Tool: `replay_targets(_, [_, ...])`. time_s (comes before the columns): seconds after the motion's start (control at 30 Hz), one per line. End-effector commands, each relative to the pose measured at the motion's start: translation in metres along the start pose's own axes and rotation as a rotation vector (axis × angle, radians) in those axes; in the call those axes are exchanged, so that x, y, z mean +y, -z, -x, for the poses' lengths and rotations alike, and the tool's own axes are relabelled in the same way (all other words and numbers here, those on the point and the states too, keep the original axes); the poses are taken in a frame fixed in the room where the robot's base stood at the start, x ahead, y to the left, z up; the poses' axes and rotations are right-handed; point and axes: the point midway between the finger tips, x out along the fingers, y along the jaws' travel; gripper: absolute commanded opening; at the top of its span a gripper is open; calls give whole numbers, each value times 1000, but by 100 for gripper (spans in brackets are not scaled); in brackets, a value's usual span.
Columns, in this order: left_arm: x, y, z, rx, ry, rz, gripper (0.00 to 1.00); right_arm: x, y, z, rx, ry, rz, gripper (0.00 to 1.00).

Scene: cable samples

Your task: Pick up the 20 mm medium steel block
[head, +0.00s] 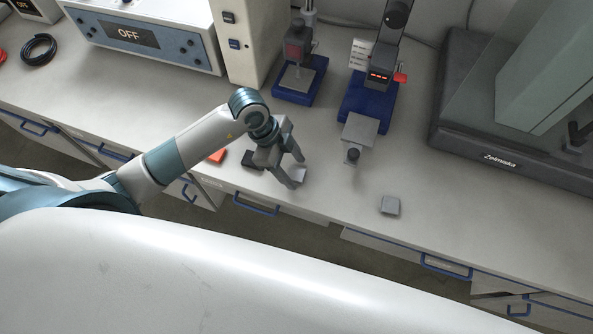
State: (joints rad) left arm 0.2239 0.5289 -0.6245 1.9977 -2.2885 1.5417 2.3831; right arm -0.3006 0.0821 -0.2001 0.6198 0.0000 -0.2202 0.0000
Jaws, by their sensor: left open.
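My left gripper (295,172) reaches in from the left over the bench front, fingers apart and pointing down. A small light-grey metal block (300,174) shows at its fingertips, partly hidden by the fingers; I cannot tell whether they touch it. Another grey steel block (390,205) lies alone on the bench to the right, apart from the gripper. I see no size marking on either, so I cannot tell which is the 20 mm medium one. My right gripper is not in view.
A dark block (251,159) and a red piece (217,156) lie left of the gripper. Blue-based gauge stands (364,110) are behind it. A dark-based instrument (480,140) stands at right. The bench around the right-hand block is clear.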

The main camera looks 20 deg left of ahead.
Motion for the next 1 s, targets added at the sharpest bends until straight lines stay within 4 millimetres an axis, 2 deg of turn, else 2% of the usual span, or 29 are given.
replay_targets(0.13, [0, 0, -6, 0, 0, 0, 56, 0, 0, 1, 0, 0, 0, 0])
replay_targets(0.53, [0, 0, -6, 0, 0, 0, 56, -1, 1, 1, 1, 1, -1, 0])
replay_targets(0.57, [0, 0, -6, 0, 0, 0, 54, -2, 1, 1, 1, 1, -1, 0])
replay_targets(0.77, [0, 0, -6, 0, 0, 0, 6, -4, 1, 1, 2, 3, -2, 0])
replay_targets(1.0, [0, 0, -5, 1, 1, 0, 5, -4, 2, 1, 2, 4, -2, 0])
